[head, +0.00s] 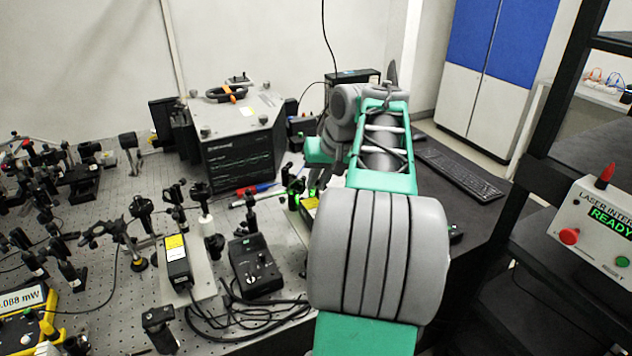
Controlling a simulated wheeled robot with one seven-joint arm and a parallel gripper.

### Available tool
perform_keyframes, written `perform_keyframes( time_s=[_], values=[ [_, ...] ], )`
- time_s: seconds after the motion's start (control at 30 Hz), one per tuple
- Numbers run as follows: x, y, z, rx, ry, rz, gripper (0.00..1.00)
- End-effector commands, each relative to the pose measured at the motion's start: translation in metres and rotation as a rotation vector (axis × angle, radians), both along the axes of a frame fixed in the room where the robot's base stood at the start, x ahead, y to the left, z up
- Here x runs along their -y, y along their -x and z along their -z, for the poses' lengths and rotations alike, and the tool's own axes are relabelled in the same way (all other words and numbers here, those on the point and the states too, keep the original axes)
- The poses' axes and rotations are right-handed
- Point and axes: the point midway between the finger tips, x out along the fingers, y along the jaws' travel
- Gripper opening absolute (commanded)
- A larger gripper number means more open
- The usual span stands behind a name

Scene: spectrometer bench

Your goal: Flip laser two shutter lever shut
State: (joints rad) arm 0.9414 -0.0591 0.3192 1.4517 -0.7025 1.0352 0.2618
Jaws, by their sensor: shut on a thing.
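My arm reaches across the right part of the bench, and my gripper (319,183) points down at its far end, partly hidden behind my own arm. Below the fingers is a laser housing with a yellow label (309,204), mostly covered by my arm; it seems to be laser two. Green-lit parts (293,201) show just left of it. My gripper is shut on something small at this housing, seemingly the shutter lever. The lever itself is too small and hidden to see, so its position cannot be told.
A similar yellow-labelled laser (178,262) and a black control box (254,268) with cables stand to the left. A large grey instrument (238,135) stands behind. Optic mounts crowd the left bench. A keyboard (457,168) and a laser interlock box (603,222) are at right.

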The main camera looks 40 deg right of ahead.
Motion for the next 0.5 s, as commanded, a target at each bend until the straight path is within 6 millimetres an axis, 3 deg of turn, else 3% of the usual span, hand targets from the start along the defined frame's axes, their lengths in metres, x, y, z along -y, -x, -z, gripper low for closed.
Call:
perform_keyframes(
  time_s=[0.27, 0.5],
  values=[
    [-0.006, -0.004, 0.011, -0.025, 0.099, -0.005, 0.0],
    [-0.01, -0.005, 0.007, -0.052, 0.19, -0.003, 0.0]
  ],
)
